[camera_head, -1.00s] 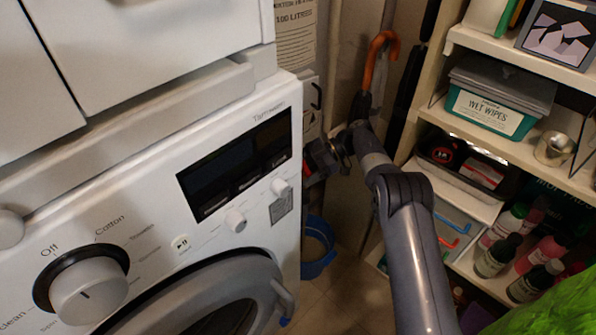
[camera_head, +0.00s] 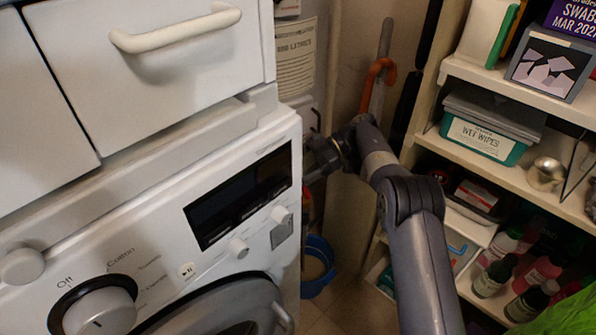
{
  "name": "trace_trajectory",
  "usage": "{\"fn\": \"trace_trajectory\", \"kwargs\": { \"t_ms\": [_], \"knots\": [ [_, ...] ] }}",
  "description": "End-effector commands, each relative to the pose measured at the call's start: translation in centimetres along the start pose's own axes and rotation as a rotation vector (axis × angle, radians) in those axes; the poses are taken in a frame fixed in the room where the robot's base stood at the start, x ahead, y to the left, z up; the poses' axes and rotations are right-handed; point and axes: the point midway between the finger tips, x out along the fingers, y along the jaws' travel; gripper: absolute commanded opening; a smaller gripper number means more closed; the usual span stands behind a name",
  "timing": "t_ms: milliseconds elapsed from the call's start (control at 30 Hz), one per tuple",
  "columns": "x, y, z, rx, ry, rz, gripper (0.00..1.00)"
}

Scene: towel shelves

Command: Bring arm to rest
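My gripper (camera_head: 318,160) is at the end of my grey arm, in the middle of the head view. It points left, close to the right edge of the white washing machine (camera_head: 150,200). The fingers are dark and small, partly lost against the machine's edge, so I cannot tell whether they are open or shut. I see nothing clearly held. My arm rises from the bottom right of the view and bends left at the elbow.
A shelf unit (camera_head: 497,82) stands on the right, with a wet wipes box (camera_head: 490,137), a metal cup (camera_head: 545,174) and several bottles. A blue bucket (camera_head: 318,268) sits on the floor. An orange hooked handle (camera_head: 378,72) leans behind my arm. A drawer handle (camera_head: 175,32) juts out above the machine.

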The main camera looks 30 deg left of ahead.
Motion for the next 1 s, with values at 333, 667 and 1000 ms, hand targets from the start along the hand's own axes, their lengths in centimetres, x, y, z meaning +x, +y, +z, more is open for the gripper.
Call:
{"fn": "trace_trajectory", "kwargs": {
  "t_ms": [333,667,1000],
  "knots": [
    [0.6,0.0,1.4,0.003,0.000,0.000,0.78],
    [2.9,0.0,7.0,0.002,0.000,0.000,0.78],
    [3.7,0.0,9.2,0.008,-0.001,0.020,0.78]
  ]
}}
